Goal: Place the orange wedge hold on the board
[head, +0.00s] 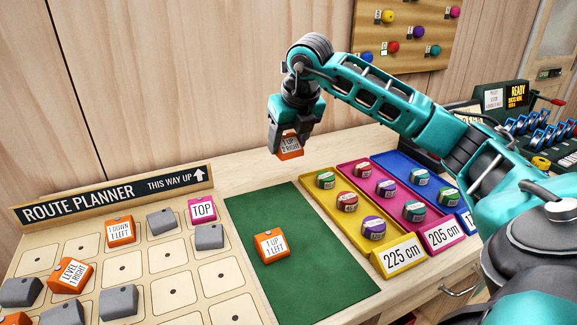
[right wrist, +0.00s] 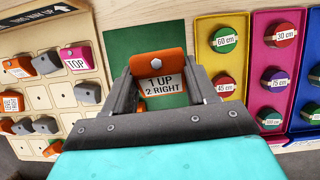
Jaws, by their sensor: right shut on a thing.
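An orange wedge hold (head: 290,146) labelled "1 UP 2 RIGHT" is in my right gripper (head: 291,130), above the back of the green mat (head: 327,275). In the right wrist view the hold (right wrist: 158,80) sits between the two fingers, its label facing the camera. A second orange wedge hold (head: 271,246), labelled "1 UP 1 LEFT", lies on the green mat. The route planner board (head: 184,291) is at the left, with orange holds "1 DOWN 1 LEFT" (head: 121,232) and "LEVEL 1 RIGHT" (head: 71,276), a magenta "TOP" hold (head: 202,211) and several grey holds. My left gripper is not in view.
Right of the mat stand yellow (head: 356,236), magenta (head: 421,234) and blue (head: 447,198) trays with round labelled pieces. A pegboard (head: 428,46) with coloured holds hangs on the wall. Several board squares at the front right (head: 214,279) are bare.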

